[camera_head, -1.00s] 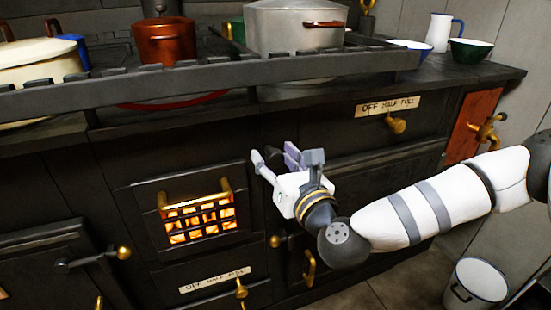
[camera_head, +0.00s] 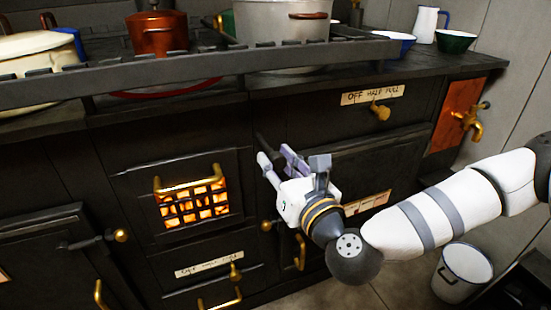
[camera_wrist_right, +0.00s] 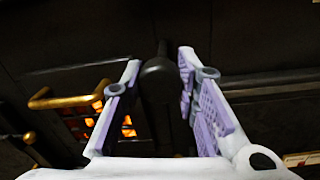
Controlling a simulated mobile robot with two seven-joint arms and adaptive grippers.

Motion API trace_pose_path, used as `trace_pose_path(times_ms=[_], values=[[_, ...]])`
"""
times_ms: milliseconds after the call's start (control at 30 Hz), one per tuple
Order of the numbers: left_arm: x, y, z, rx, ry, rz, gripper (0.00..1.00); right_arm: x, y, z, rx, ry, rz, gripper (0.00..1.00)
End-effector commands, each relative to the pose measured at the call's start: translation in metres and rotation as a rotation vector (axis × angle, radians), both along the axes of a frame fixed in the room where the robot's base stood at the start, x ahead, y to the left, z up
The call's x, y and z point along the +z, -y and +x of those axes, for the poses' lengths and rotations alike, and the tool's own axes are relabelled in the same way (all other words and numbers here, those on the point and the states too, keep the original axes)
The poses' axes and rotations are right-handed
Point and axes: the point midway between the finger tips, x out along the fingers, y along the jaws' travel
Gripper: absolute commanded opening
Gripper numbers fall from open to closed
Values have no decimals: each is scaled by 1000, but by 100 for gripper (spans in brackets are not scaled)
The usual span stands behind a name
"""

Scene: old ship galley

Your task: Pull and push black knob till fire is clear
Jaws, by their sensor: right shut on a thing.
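The black knob (camera_wrist_right: 158,88) is a dark rounded grip on a thin dark rod, between the two fingers of my right gripper (camera_wrist_right: 155,75) in the right wrist view. In the head view my right gripper (camera_head: 276,158) is shut on the knob in front of the stove, right of the firebox door. The dark rod (camera_head: 262,141) shows beyond the fingertips, and the knob is mostly hidden by the fingers. Orange fire (camera_head: 195,205) glows behind the firebox grate; it also shows partly in the wrist view (camera_wrist_right: 127,127). My left gripper is not in view.
A brass bar handle (camera_head: 188,187) sticks out at the firebox, left of my right gripper. Brass knobs (camera_head: 381,112) and a copper panel with a tap (camera_head: 460,113) are on the stove front. Pots stand above behind a rail. A white bucket (camera_head: 462,272) is on the floor.

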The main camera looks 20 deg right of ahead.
Motion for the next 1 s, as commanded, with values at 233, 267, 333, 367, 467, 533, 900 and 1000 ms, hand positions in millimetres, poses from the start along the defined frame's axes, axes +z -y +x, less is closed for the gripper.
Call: trace_pose_path(times_ms=[233, 267, 333, 367, 467, 533, 900, 1000], values=[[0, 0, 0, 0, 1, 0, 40, 0, 0, 1, 0, 1, 0, 49], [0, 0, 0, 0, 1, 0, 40, 0, 0, 1, 0, 1, 0, 49], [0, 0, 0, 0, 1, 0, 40, 0, 0, 1, 0, 1, 0, 49], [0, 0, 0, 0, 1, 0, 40, 0, 0, 1, 0, 1, 0, 49], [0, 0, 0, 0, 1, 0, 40, 0, 0, 1, 0, 1, 0, 49], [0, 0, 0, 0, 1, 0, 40, 0, 0, -1, 0, 0, 0, 49], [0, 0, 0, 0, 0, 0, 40, -1, 5, -67, 0, -2, 0, 49], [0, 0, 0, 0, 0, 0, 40, 0, 6, -74, 0, 0, 0, 49]])
